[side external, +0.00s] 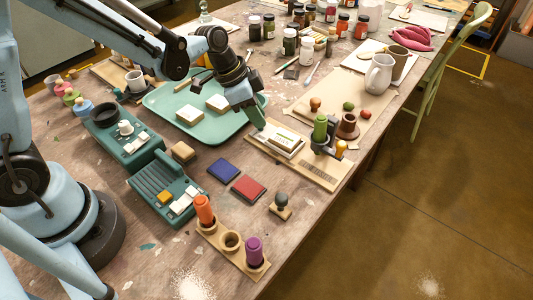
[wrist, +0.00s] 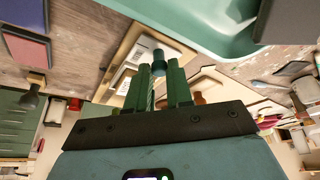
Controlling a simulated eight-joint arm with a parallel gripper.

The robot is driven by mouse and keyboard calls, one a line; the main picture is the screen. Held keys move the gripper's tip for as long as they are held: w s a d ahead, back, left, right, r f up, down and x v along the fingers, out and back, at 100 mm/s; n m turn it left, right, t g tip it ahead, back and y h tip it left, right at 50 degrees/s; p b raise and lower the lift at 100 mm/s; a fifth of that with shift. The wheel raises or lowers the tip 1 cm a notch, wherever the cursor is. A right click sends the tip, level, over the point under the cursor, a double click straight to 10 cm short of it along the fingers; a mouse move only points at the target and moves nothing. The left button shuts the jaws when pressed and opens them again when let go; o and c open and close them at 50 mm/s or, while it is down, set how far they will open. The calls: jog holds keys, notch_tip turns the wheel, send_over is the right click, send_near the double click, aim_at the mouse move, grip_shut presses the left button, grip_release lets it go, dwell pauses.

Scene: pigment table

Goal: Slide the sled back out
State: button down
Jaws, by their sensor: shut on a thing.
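The sled (side external: 277,148) is a small pale tray with a white printed card on it. It lies on a long wooden base board (side external: 313,176). Its far end reaches toward a holder with a green-handled stamp (side external: 320,126) standing upright. My gripper (side external: 257,121) points down at the sled's near-tray end. In the wrist view my gripper (wrist: 158,82) has its green fingers shut on a small teal knob (wrist: 158,55). The knob appears to belong to the sled, but the fingers hide where it joins. The card and board show partly behind the fingers.
A green tray (side external: 190,138) with pale blocks lies just left of the board. Blue (side external: 223,171) and red (side external: 249,188) pads lie in front. The table's edge runs close to the board's right end.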

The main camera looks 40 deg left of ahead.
jog(key=shift+a, duration=0.35)
jog(key=c, duration=1)
grip_release()
jog(key=shift+d, duration=0.1)
jog(key=shift+r, duration=0.1)
jog(key=v, duration=1.2)
jog(key=shift+d, duration=0.1)
jog(key=s+a+n+t+y, duration=0.1)
jog(key=s+n, duration=0.2)
jog(key=s+a+n+t+y, duration=0.1)
jog(key=s+n, duration=0.2)
jog(key=s+a+n+t+y, duration=0.1)
jog(key=s+n+t, duration=0.1)
jog(key=s+n, duration=0.1)
jog(key=shift+a+f, duration=0.15)
jog(key=shift+f, duration=0.2)
